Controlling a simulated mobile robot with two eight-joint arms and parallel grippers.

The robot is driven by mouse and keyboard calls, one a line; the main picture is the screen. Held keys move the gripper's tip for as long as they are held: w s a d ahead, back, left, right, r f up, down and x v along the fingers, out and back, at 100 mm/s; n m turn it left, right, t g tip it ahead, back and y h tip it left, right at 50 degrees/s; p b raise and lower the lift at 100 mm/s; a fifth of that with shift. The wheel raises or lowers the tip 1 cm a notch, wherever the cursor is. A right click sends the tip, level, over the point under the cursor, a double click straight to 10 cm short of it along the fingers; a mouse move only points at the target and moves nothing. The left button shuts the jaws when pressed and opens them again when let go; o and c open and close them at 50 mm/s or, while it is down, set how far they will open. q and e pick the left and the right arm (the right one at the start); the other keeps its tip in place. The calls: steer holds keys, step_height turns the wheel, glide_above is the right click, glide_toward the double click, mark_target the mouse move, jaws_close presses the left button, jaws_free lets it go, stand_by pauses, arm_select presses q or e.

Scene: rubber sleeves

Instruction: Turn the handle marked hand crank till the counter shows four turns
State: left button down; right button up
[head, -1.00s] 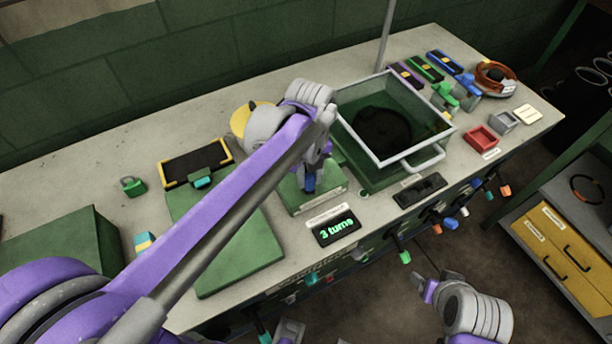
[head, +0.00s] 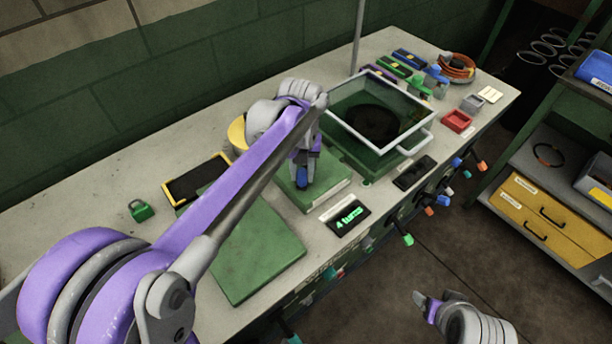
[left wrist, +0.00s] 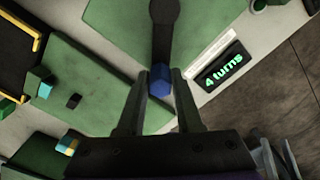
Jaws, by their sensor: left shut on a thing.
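The hand crank stands on a green base (head: 325,188) on the bench. In the left wrist view its dark arm (left wrist: 165,35) ends in a blue handle knob (left wrist: 160,86). My left gripper (head: 303,180) is shut on this blue knob, with one finger on each side in the left wrist view (left wrist: 160,92). The counter (head: 347,216) beside the base reads "4 turns", and the left wrist view shows the same reading (left wrist: 222,70). My left arm hides part of the crank in the head view. My right gripper (head: 427,306) is low at the front, away from the bench; its jaw opening is unclear.
A glass-lidded green box (head: 375,125) stands right of the crank. A green plate (head: 250,255) lies left of it, with a black yellow-edged tray (head: 197,180) and a green padlock (head: 141,210) beyond. Coloured knobs line the bench front. A shelf with yellow drawers (head: 540,215) stands right.

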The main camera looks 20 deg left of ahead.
arm_select(q)
steer(key=shift+a+m, duration=0.4)
steer(key=shift+m, duration=0.2)
steer(key=c, duration=0.6)
jaws_free()
step_height(320, 180, up, 11)
steer(key=shift+f+p, duration=0.1)
steer(key=shift+p, duration=0.4)
stand_by(2.0)
